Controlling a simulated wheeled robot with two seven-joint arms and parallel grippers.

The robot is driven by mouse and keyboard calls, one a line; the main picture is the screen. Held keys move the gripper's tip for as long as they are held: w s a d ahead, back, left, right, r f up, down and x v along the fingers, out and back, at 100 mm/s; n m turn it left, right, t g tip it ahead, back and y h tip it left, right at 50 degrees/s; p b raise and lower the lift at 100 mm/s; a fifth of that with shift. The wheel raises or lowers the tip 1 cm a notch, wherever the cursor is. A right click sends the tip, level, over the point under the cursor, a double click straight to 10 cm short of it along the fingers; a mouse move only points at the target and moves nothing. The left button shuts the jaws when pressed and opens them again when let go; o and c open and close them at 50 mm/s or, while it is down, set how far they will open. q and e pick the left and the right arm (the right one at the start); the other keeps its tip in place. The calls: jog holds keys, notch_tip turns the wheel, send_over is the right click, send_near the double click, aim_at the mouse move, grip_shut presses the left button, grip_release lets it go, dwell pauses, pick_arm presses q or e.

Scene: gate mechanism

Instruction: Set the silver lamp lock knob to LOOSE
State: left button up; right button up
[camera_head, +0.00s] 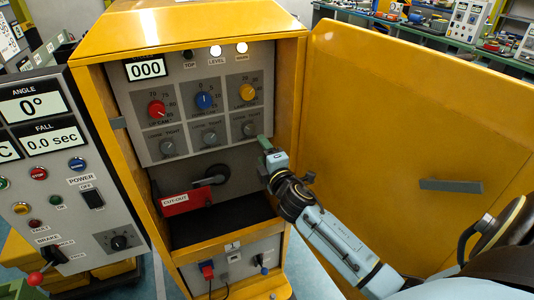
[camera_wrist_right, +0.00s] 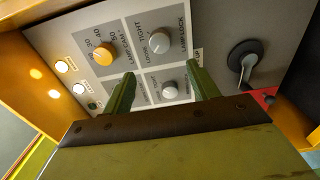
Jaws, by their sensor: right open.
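The silver lamp lock knob (camera_head: 249,129) is the right one of three silver knobs, below the yellow knob (camera_head: 247,92) on the grey panel. In the right wrist view the lamp lock knob (camera_wrist_right: 160,42) sits beside LOOSE and TIGHT lettering; its setting is too small to tell. My right gripper (camera_head: 266,146) is just below and right of the knob in the head view. In the right wrist view its green fingers (camera_wrist_right: 161,74) are open and empty, with the lamp lock knob beyond the tips, apart from them. My left gripper is out of view.
The middle silver knob (camera_head: 209,137) is close to the left. A black rotary handle (camera_head: 214,175) and a red CUT-OUT bar (camera_head: 186,201) lie below. The open yellow door (camera_head: 400,120) stands right of my arm. The yellow cabinet frame (camera_head: 287,100) edges the panel.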

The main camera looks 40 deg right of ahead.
jog(key=shift+v, duration=1.15)
dwell(1.6)
